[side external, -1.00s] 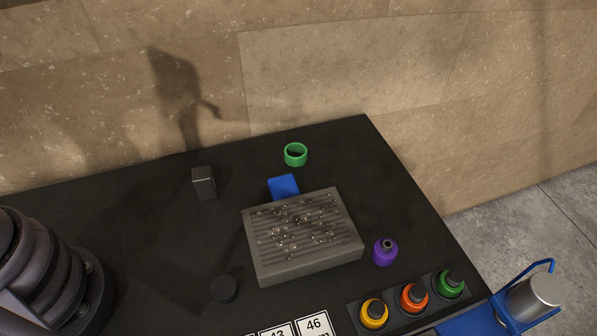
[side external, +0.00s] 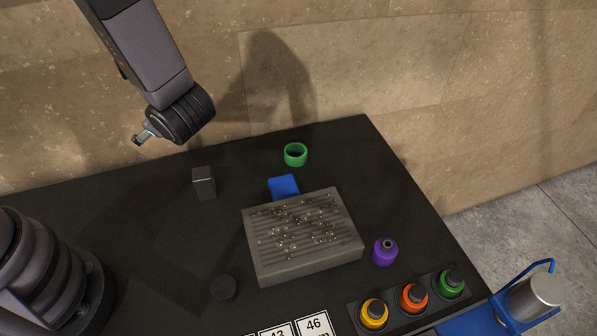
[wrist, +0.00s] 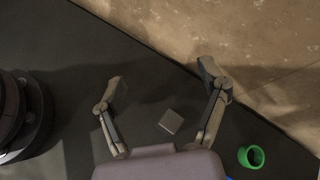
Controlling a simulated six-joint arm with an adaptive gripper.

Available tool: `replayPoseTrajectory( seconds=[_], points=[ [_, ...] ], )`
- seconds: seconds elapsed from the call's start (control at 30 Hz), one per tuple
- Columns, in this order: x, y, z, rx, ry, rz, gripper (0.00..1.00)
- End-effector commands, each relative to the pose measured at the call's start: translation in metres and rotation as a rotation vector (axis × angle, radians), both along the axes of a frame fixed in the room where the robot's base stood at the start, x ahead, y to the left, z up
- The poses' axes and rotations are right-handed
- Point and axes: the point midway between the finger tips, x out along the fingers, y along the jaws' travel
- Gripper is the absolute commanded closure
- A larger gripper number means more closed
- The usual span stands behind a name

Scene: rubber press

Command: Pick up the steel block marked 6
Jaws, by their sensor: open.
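A small grey steel block (side external: 204,184) stands on the black table, left of the ribbed grey tray. In the wrist view the block (wrist: 171,121) lies between my two fingers, nearer the right one, below the line of the fingertips in the picture. I cannot make out a 6 on it. My gripper (wrist: 163,82) is open, with nothing between its fingertips; the block is on the table beneath. In the side view my gripper (side external: 142,137) is above the table's back edge, up and left of the block, apart from it.
A green ring (side external: 295,154), a blue block (side external: 284,186) and the grey tray (side external: 308,272) stand right of the steel block. A dark disc (side external: 223,288), purple bottle (side external: 384,252) and number cards (side external: 314,325) lie nearer the front. A stone wall (side external: 350,70) rises behind the table.

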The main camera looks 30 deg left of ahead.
Motion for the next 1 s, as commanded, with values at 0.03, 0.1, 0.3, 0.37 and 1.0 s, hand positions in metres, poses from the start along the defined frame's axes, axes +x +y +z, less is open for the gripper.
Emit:
replayPoseTrajectory(
  seconds=[0.03, 0.1, 0.3, 0.37, 1.0],
  points=[
    [0.002, -0.013, -0.024, 0.075, 0.044, -0.109, 0.26],
    [0.004, -0.029, -0.053, 0.158, 0.089, -0.253, 0.26],
    [-0.002, -0.061, -0.124, 0.326, 0.184, -0.580, 0.26],
    [-0.006, -0.066, -0.137, 0.354, 0.202, -0.640, 0.26],
    [0.037, -0.030, -0.180, 0.383, 0.225, -0.710, 0.26]
  ],
)
